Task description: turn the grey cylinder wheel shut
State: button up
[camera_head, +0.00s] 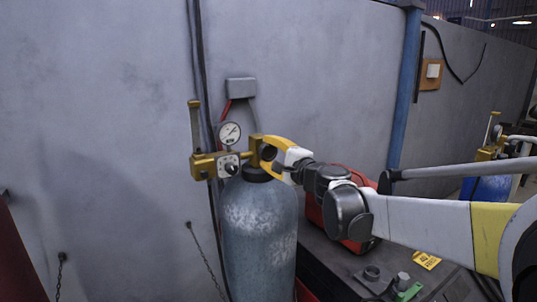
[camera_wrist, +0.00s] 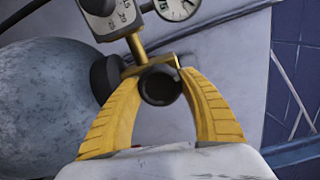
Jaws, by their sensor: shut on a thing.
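The grey cylinder (camera_head: 261,235) stands upright against the wall in the head view, with brass valve fittings and a round gauge (camera_head: 229,133) on top. Its rounded side fills the left of the wrist view (camera_wrist: 45,105). The small dark wheel (camera_wrist: 160,88) sits on the end of a brass stem, facing the wrist camera. My gripper (camera_head: 265,152) reaches in from the right at the valve. In the wrist view its yellow fingers (camera_wrist: 160,78) are shut on the wheel, one on each side. The wheel's far side is hidden.
A dark bench (camera_head: 335,268) stands right of the cylinder, under my arm, with a red case (camera_head: 362,247), a yellow tag (camera_head: 427,260) and small green and dark parts. A blue cylinder (camera_head: 487,190) with brass fittings stands farther right. A chain (camera_head: 207,262) hangs at the left.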

jog(key=shift+m, duration=1.9)
jog(key=o, duration=1.2)
jog(key=v, duration=1.2)
jog(key=shift+w, duration=0.1)
